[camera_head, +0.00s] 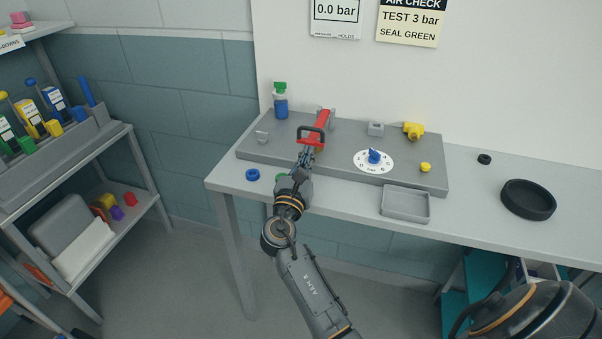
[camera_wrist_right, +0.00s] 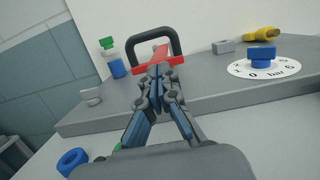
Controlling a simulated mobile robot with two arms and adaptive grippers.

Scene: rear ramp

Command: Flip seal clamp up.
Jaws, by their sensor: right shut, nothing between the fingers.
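The seal clamp (camera_head: 322,118) is a red lever with a black loop handle (camera_head: 311,131) at its front end, on the grey panel (camera_head: 270,150). The lever runs from the back towards the front. In the right wrist view the black loop (camera_wrist_right: 174,38) stands above a red crosspiece (camera_wrist_right: 138,69). My right gripper (camera_head: 306,155) is shut and empty, with its fingertips just in front of the crosspiece; they also show in the right wrist view (camera_wrist_right: 158,78). I cannot tell whether they touch it. My left gripper is not in view.
On the panel are a blue dial knob (camera_head: 374,156), a yellow valve (camera_head: 413,131), a yellow button (camera_head: 425,167) and a green-topped blue bottle (camera_head: 281,103). A blue ring (camera_head: 253,174), a grey tray (camera_head: 405,216) and a black bowl (camera_head: 528,198) sit on the bench.

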